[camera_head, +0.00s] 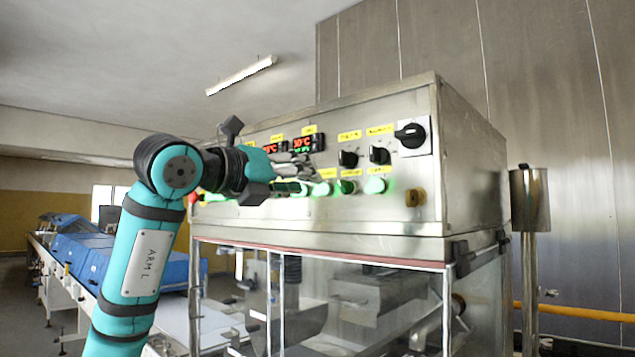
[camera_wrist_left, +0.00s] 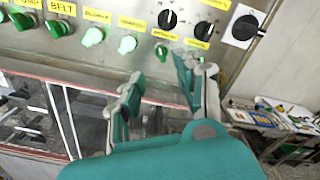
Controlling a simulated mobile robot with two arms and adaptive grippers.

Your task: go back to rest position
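My left gripper (camera_head: 294,170) is in front of the steel control panel (camera_head: 240,215) of the machine, on the teal left arm that comes in from the left. In the left wrist view its two fingers (camera_wrist_left: 157,70) stand apart with nothing between them. Whether a fingertip touches the panel is hard to tell. In the head view the gripper hides part of the panel and some buttons. My right gripper is not in view.
Black rotary knobs (camera_head: 348,158) and a larger black switch (camera_head: 410,135) stick out of the panel. Below it is a clear-windowed enclosure (camera_head: 350,305). A conveyor with blue covers (camera_head: 85,250) stands at the left. A steel post (camera_head: 528,270) stands at the right.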

